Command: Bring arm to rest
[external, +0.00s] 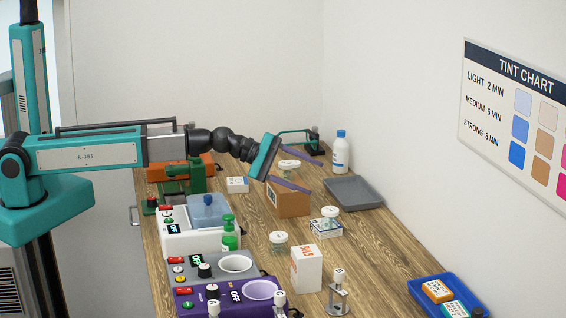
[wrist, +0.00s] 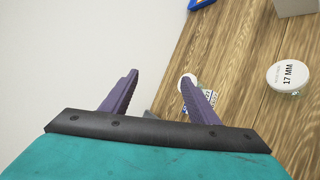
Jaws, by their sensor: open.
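My gripper (external: 302,178) is at the end of my arm, which stretches out to the right over the wooden bench in the external view. Its teal body is tilted, and its two purple fingers point to the right, above the cardboard box (external: 290,203). In the wrist view my gripper (wrist: 160,78) shows its fingers spread apart with nothing held between them. A small round white-topped item (wrist: 188,79) shows beside the right fingertip, partly hidden by it.
The bench (external: 375,255) also bears a grey tray (external: 352,192), a white bottle (external: 340,153), a white box (external: 306,268), a blue tray (external: 415,285) and purple (external: 205,302) and white (external: 190,242) devices. A jar lid reading 17 MM (wrist: 288,75) shows in the wrist view. Walls stand behind and right.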

